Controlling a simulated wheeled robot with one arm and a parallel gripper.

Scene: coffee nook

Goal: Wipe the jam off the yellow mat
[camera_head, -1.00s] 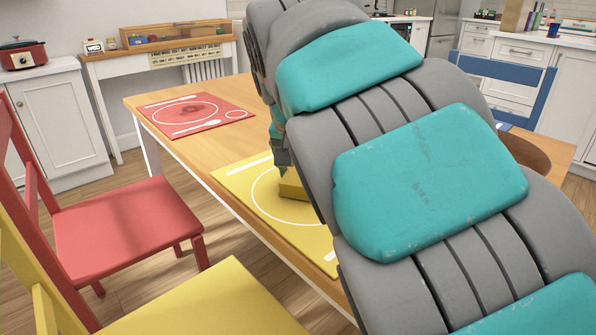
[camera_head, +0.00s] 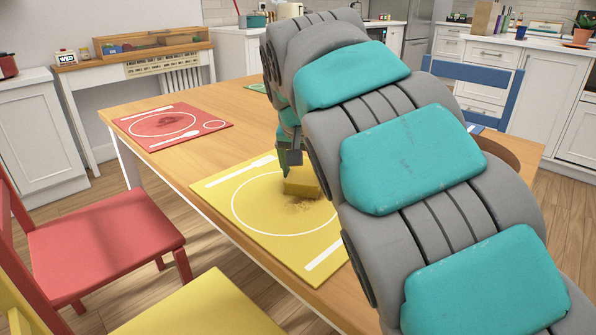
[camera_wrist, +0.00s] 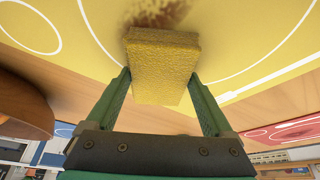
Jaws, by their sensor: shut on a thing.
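The yellow mat (camera_head: 225,205) lies on the wooden table, with a white plate ring and cutlery printed on it. My gripper (camera_wrist: 160,78) is shut on a yellow sponge (camera_wrist: 160,58), held between its green fingers. In the head view the sponge (camera_head: 302,183) is at the mat, inside or over the ring; whether it presses on the mat I cannot tell. A brown speckled smear (camera_head: 305,207) shows on the mat just in front of the sponge. My arm hides the mat's right part.
A red mat (camera_head: 150,130) with a dark stain lies farther left on the table (camera_head: 130,103). A red chair (camera_head: 105,235) and a yellow chair (camera_head: 195,310) stand along the near side. A brown bowl (camera_wrist: 22,105) is at left in the wrist view.

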